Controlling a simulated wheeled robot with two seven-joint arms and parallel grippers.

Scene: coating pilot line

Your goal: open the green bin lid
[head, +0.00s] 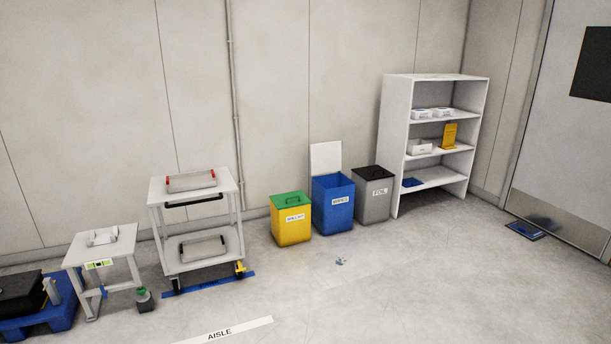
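The green lid (290,200) lies shut on top of a yellow bin (291,229), with a dark handle on the lid. The bin has a white label on its front whose text is too small to read surely. It stands on the floor near the back wall, left of a blue bin. Neither of my grippers shows in the head view, and the bin is some distance away across the floor.
A blue bin (333,213) with its white lid (326,158) raised and a grey bin (373,207) with a dark lid stand to the right. A white shelf (396,150) is beyond. A white cart (156,225) stands left. Floor in front is mostly clear, with small blue scraps (341,262).

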